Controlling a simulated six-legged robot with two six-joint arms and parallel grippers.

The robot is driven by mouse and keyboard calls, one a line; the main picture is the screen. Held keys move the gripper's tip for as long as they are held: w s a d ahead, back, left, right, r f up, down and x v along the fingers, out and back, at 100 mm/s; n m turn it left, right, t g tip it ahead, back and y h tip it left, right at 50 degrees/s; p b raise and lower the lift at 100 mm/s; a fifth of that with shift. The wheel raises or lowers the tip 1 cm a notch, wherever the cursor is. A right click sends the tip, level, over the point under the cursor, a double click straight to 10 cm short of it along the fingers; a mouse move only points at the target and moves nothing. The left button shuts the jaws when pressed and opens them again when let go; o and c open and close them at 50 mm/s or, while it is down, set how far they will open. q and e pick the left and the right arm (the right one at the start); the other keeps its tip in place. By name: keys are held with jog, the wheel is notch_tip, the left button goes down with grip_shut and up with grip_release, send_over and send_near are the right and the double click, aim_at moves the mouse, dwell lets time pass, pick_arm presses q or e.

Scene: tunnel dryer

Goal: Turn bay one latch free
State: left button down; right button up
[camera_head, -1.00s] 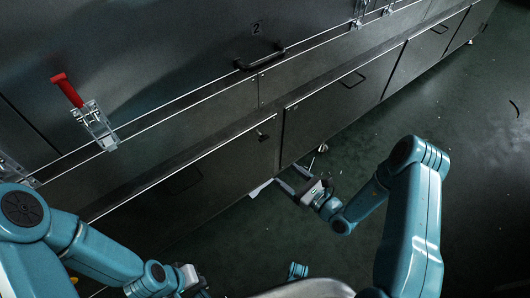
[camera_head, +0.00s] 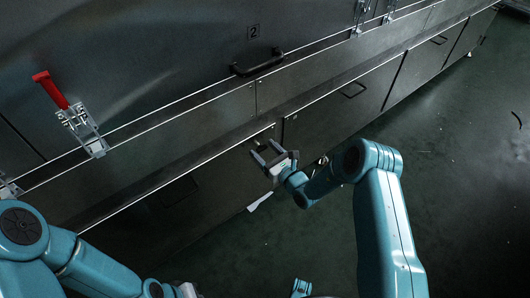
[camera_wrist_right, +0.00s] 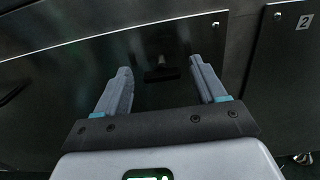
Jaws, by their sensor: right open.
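The latch is a small black T-shaped handle (camera_wrist_right: 162,73) on the dark lower door (camera_wrist_right: 140,40) left of the panel marked 2 in the right wrist view. Its crossbar lies about level. My right gripper (camera_head: 266,150) is open and empty in front of that door. In the right wrist view its two fingers (camera_wrist_right: 160,84) stand on either side of the latch, apart from it; I cannot tell the exact gap in depth. In the head view the right gripper mostly hides the latch. My left gripper (camera_head: 188,290) shows only partly at the bottom edge, its fingers unclear.
A red-handled clamp (camera_head: 78,118) sits on the upper panel at left. A black bar handle (camera_head: 258,63) is below the number 2 plate (camera_head: 254,31).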

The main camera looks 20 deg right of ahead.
jog(key=shift+w, duration=0.2)
jog(key=c, duration=1.1)
jog(key=shift+o, duration=0.2)
